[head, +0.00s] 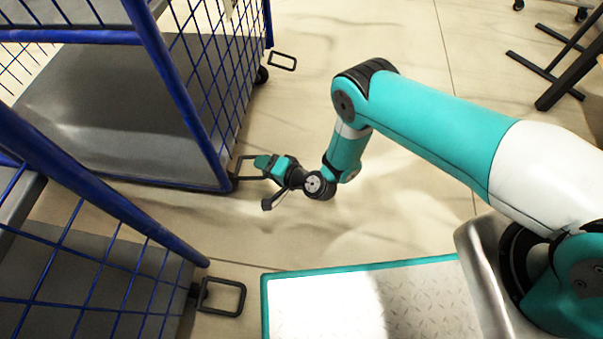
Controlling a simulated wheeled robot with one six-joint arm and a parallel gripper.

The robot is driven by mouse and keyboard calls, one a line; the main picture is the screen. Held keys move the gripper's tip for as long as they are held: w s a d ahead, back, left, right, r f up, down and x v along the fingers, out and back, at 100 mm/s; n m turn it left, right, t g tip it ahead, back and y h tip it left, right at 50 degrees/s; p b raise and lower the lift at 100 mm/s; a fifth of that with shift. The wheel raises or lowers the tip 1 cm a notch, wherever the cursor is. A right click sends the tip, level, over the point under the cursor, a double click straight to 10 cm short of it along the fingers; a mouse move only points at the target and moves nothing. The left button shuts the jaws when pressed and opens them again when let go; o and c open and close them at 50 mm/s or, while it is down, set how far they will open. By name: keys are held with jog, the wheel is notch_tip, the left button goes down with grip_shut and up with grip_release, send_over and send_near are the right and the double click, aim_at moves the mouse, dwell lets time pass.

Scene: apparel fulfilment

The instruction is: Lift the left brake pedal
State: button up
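Black loop-shaped pedals stick out low from the blue carts. One pedal (240,163) is at the near corner of the far cart, partly hidden by my gripper. A second pedal (283,62) is farther back on the same cart, and a third pedal (222,311) is on the near cart. I cannot tell for certain which is the left brake pedal. My gripper (264,184) is low over the floor beside the far cart's near pedal, its fingers spread apart. One finger overlaps that pedal in view; I cannot tell whether they touch.
The far blue mesh cart (190,95) has a grey base. The near blue cart (100,215) fills the lower left. Dark furniture legs (568,80) stand at the upper right. The floor (400,215) between the carts and my arm is clear.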

jog(key=p+v, duration=1.5)
jog(key=v, duration=0.2)
jog(key=shift+p, duration=0.4)
jog(key=shift+w+r, duration=0.1)
jog(key=shift+w, duration=0.05)
